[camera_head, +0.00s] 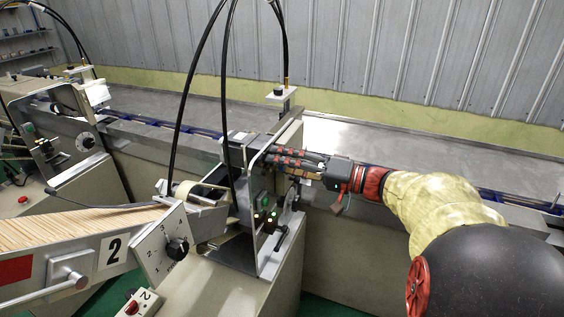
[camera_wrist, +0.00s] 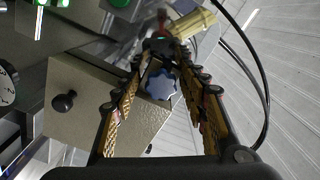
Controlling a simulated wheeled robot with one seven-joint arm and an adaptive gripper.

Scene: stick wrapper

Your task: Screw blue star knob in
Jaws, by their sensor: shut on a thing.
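The blue star knob (camera_wrist: 162,84) shows in the wrist view, between the two fingers of my gripper (camera_wrist: 165,62). In the head view my gripper (camera_head: 278,158) reaches from the right to the upper part of the metal side plate of the stick wrapper (camera_head: 267,225). Its fingers point left and hide the knob there. My gripper is shut on the knob. I cannot see the knob's thread or how deep it sits.
Black cables (camera_head: 180,110) arch over the machine beside my gripper. A black-handled lever (camera_head: 281,238) and lit buttons sit below it. A dial plate (camera_head: 165,245) and a tray of sticks (camera_head: 75,238) lie to the left. A conveyor runs behind.

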